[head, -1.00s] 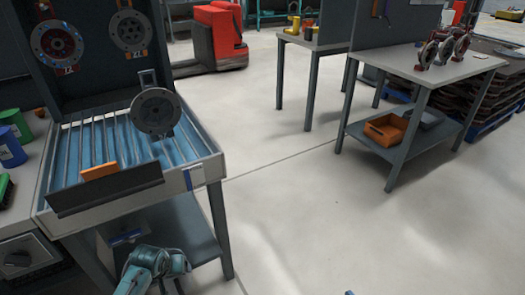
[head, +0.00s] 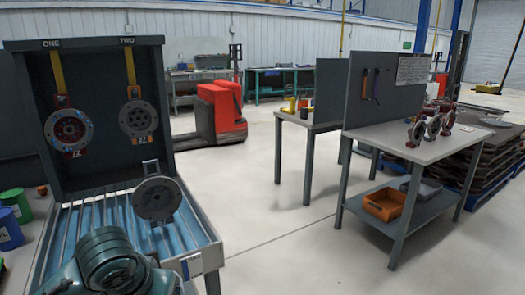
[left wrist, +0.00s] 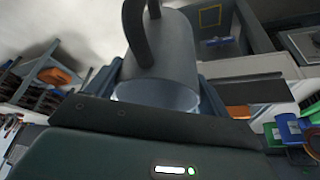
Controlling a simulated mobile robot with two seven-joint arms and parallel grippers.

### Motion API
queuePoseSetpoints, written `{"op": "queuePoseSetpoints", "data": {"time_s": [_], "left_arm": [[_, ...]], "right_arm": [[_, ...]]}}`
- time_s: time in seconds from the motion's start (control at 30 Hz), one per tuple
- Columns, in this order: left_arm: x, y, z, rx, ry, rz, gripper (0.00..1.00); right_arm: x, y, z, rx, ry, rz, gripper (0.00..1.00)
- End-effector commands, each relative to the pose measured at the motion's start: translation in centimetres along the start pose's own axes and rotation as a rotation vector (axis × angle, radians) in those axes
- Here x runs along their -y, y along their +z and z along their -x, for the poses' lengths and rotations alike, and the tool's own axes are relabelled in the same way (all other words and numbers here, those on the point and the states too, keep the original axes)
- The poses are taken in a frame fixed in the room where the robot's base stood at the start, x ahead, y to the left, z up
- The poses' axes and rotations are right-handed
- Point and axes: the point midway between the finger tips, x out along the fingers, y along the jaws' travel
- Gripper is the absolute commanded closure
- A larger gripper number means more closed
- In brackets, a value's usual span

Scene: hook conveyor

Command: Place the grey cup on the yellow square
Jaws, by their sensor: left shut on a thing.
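The grey cup (left wrist: 172,62) fills the upper middle of the left wrist view, with its curved handle up and to the left. My left gripper (left wrist: 160,92) is shut on it, with finger parts showing at either side. A yellow square outline (left wrist: 210,17) shows beyond the cup on a dark grey surface, apart from it. In the head view my left arm is at the bottom left, but its gripper and the cup are hidden. My right gripper is in neither view.
In the head view, a sloped blue roller rack (head: 90,215) with a grey disc (head: 156,199) stands at left. Green (head: 16,204) and blue (head: 9,229) containers stand beside it. A grey workbench (head: 430,150) is at right. Open floor lies between.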

Motion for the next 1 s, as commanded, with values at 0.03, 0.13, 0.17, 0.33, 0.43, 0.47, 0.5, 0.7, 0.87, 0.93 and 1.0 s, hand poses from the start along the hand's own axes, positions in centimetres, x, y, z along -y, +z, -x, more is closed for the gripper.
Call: {"op": "queuePoseSetpoints", "data": {"time_s": [0.03,0.13,0.17,0.33,0.43,0.47,0.5,0.7,0.87,0.93,1.0], "left_arm": [[-0.1,-0.5,2.1,-0.001,0.004,0.000,0.63],[-0.2,-0.7,4.3,0.000,0.005,-0.002,0.63],[-0.2,-0.7,5.0,0.000,0.005,-0.001,0.63],[0.0,-0.8,8.0,0.000,0.003,0.005,0.63],[0.1,-0.7,9.0,0.001,0.000,0.008,0.63],[0.1,-0.7,9.2,0.001,0.000,0.009,0.63],[0.2,-0.7,9.3,0.000,-0.001,0.010,0.63],[0.4,-0.6,9.5,-0.003,-0.008,0.009,0.63],[0.2,-0.5,9.4,0.000,-0.001,0.013,0.63],[0.2,-0.5,9.4,0.001,-0.002,0.013,0.63],[0.3,-0.6,9.4,-0.002,-0.006,0.010,0.63]], "right_arm": [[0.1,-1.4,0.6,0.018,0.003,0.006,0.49],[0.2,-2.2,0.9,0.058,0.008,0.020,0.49],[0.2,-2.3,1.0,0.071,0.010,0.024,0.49],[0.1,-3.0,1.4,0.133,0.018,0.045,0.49],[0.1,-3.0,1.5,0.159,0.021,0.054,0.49],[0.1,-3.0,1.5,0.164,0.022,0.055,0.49],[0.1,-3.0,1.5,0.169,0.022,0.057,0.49],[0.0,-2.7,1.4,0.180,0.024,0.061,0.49],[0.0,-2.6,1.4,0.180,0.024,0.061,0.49],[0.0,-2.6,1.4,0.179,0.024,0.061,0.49],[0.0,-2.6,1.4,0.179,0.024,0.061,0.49]]}}
